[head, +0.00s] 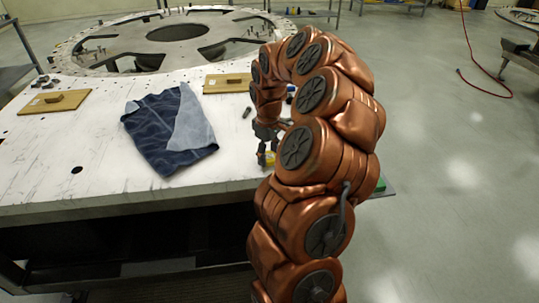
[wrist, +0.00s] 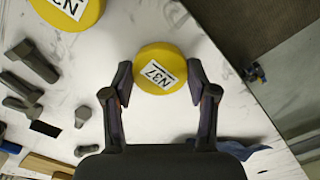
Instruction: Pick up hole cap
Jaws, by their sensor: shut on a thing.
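A round yellow hole cap (wrist: 160,69) with a white label reading "N37" sits between my gripper's fingertips (wrist: 158,80) in the wrist view. My gripper is shut on its sides. In the head view my gripper (head: 266,156) is low over the right part of the white table, with a bit of the yellow cap (head: 270,158) showing at its tips. I cannot tell whether the cap touches the table. A second yellow cap (wrist: 68,10) with a white label is cut off at the wrist view's upper left.
Several dark bolts (wrist: 36,62) lie left of the gripper. A blue cloth (head: 168,130) and two wooden boards with handles (head: 54,101) (head: 227,83) lie on the white table (head: 60,190). The turret plate (head: 110,47) is behind. The table edge is close at right.

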